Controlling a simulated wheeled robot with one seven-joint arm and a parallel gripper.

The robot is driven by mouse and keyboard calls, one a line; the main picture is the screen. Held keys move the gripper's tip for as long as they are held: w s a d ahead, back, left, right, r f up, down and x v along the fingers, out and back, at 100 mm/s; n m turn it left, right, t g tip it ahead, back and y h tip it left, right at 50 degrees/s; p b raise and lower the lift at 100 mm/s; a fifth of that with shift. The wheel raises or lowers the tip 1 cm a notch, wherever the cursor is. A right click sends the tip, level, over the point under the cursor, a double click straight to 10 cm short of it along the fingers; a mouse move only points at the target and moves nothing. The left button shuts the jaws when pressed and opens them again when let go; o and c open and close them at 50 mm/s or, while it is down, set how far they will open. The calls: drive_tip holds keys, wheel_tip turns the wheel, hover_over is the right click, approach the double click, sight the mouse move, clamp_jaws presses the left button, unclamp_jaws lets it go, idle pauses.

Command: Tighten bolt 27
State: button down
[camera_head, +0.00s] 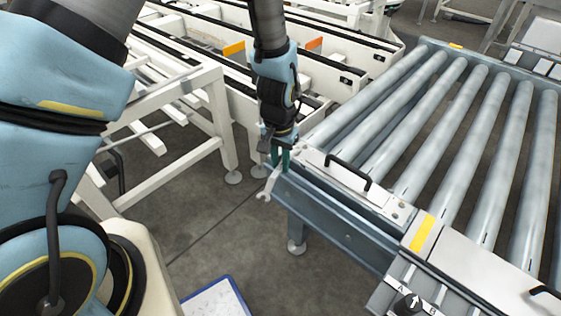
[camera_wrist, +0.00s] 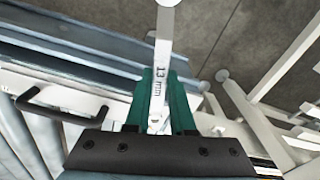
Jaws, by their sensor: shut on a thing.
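My gripper (camera_head: 280,160) has green fingers and is shut on a pale metal wrench (camera_head: 269,186). It is at the near left corner of the roller conveyor (camera_head: 335,226), and the wrench's open end hangs down beside the blue side frame. In the wrist view, the green fingers (camera_wrist: 163,95) clamp the wrench (camera_wrist: 164,50), which is marked "13 mm" and reaches toward the top edge over the grey floor. I cannot make out bolt 27 or its number in either view. I cannot tell whether the wrench touches the frame.
A black handle (camera_head: 348,172) stands up from the conveyor's end plate, close to my gripper. White framed conveyors (camera_head: 205,110) stand behind and left. Open floor (camera_head: 185,210) lies left of the roller conveyor.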

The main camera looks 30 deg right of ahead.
drive_tip(key=shift+f+b, duration=0.4)
drive_tip(key=shift+f, duration=0.25)
idle(0.4)
drive_tip(key=shift+w, duration=0.1)
idle(0.5)
drive_tip(key=w+m+p, duration=0.5)
drive_tip(key=w+m, duration=0.5)
drive_tip(key=m, duration=0.2)
drive_tip(key=shift+w+d, duration=0.15)
drive_tip(key=shift+d, duration=0.05)
idle(1.1)
drive_tip(key=shift+r, duration=0.1)
drive_tip(key=shift+r+p, duration=1.35)
drive_tip(key=shift+r, duration=0.3)
